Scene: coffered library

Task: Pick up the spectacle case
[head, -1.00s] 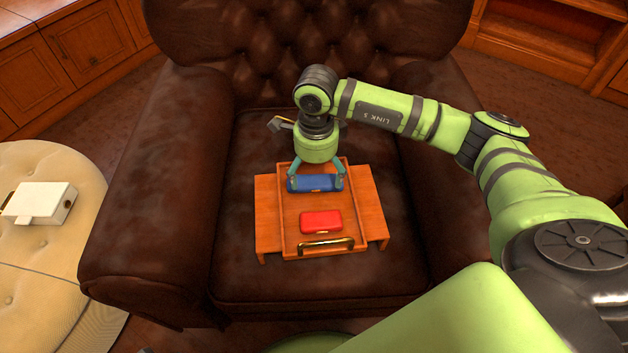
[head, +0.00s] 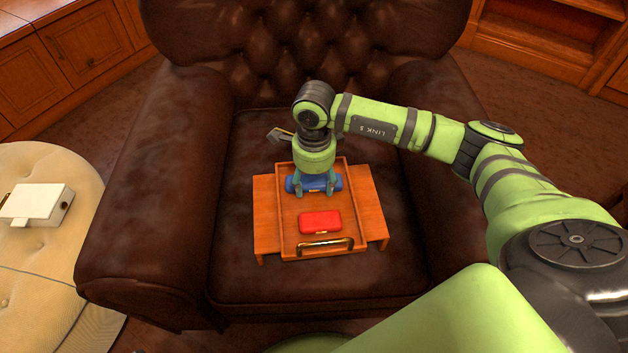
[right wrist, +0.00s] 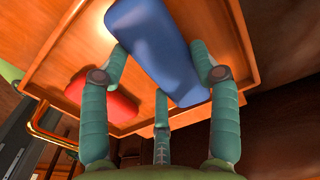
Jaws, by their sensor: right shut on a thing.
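A long blue case (head: 337,183), which I take for the spectacle case, lies crosswise at the back of a wooden tray (head: 284,232). My right gripper (head: 314,189) comes down from above and is shut on the blue case around its middle. Its fingers hide part of the case in the head view. In the right wrist view the blue case (right wrist: 158,48) lies between the fingers. I cannot tell any gap between the case and the tray. My left gripper is not in view.
A red case (head: 320,222) lies in the tray in front of the blue one, near a brass handle (head: 326,244). The tray sits on a small wooden stand on a brown leather armchair (head: 150,200). A white box (head: 38,203) rests on a cream ottoman (head: 45,255) at left.

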